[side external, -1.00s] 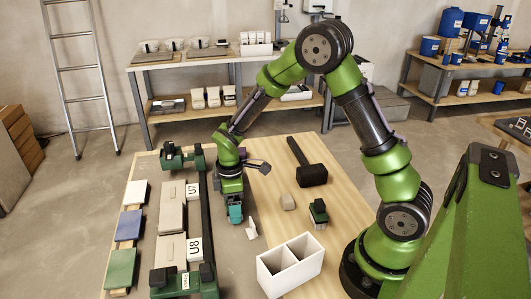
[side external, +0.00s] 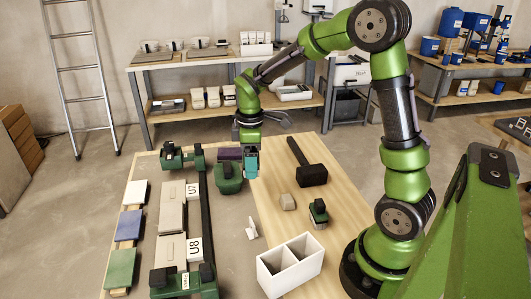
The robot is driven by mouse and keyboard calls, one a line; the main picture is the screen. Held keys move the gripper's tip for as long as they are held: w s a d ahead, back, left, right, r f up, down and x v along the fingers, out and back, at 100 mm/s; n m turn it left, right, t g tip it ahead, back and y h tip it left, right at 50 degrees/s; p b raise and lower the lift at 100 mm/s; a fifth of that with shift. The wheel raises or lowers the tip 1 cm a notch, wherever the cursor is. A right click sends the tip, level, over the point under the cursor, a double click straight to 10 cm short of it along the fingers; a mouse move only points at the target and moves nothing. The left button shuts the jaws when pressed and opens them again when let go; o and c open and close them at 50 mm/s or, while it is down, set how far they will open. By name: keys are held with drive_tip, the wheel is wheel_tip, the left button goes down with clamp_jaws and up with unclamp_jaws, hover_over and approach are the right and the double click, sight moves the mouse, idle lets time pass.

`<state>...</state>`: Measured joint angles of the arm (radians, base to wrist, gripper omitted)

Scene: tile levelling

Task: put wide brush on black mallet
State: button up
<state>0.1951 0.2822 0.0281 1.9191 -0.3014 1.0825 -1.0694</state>
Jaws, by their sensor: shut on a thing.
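The black mallet (side external: 312,175) lies on the light wooden board, its head toward the camera and its handle pointing away to the upper left. My gripper (side external: 251,152) points down, left of the mallet and apart from it. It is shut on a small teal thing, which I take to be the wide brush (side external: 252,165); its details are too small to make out. It hangs above the work area, beside a green block with a dark knob (side external: 229,178).
Grey tiles (side external: 172,207) and a green-ended rail frame (side external: 207,225) fill the left.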

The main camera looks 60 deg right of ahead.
drive_tip(key=s+d+f, duration=0.1)
drive_tip(key=s+d, duration=1.2)
drive_tip(key=s, duration=0.3)
drive_tip(key=n, duration=0.2)
hover_over(301, 154)
wheel_tip(301, 154, down, 3)
drive_tip(key=shift+r, duration=0.2)
drive_tip(key=shift+f, duration=1.65)
